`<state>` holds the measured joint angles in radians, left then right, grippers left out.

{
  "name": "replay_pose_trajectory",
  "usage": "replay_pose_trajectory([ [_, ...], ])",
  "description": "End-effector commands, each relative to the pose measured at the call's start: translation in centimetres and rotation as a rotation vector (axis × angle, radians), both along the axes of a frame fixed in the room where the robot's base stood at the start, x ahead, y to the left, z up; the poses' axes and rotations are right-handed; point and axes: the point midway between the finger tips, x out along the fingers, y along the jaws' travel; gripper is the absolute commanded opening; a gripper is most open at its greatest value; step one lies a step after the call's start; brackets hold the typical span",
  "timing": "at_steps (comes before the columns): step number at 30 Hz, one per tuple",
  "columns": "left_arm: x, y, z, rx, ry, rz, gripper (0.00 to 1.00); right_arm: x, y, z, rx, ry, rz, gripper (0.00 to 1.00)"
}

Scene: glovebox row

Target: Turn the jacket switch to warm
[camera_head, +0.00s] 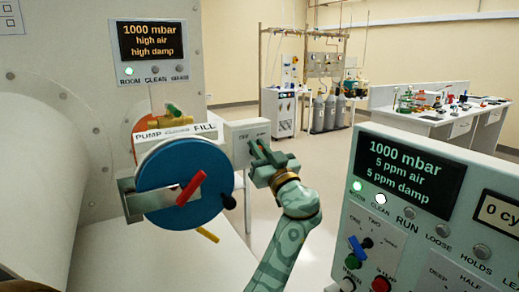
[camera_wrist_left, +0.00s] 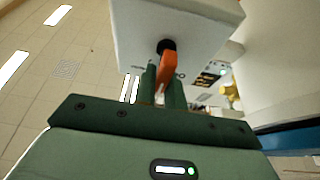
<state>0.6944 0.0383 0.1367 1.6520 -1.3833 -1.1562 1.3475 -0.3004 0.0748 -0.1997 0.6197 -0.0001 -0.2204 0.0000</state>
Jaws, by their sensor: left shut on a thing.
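The jacket switch is an orange lever (camera_wrist_left: 168,68) on a black pivot on the face of a white box (camera_wrist_left: 180,25) in the left wrist view. The box also shows in the head view (camera_head: 241,131), to the right of the blue round door. My left gripper (camera_head: 262,152) is at that box. In the left wrist view, its two green fingers (camera_wrist_left: 163,88) are shut around the lever's lower part. Small marks flank the lever but are too small to read. My right gripper is out of view.
The blue door (camera_head: 160,205) with a red handle (camera_head: 190,188) stands close left of my gripper. A control panel (camera_head: 425,205) with a display, knobs and buttons stands at the right. Open floor lies behind, with a lab bench (camera_head: 440,122) further back.

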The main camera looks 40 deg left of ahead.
Motion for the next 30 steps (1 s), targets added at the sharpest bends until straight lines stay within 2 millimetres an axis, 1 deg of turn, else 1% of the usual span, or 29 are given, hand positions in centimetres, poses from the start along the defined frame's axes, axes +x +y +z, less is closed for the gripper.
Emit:
replay_pose_trajectory([
  [8,0.2,-0.1,0.0,0.027,0.099,-0.002,0.0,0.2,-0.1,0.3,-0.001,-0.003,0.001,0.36],
  [21,0.7,-0.2,0.0,0.109,0.384,-0.001,0.0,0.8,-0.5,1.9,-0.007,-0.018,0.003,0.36],
  [30,0.9,-0.3,-0.2,0.141,0.492,-0.001,0.0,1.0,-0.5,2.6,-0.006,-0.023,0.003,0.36],
])
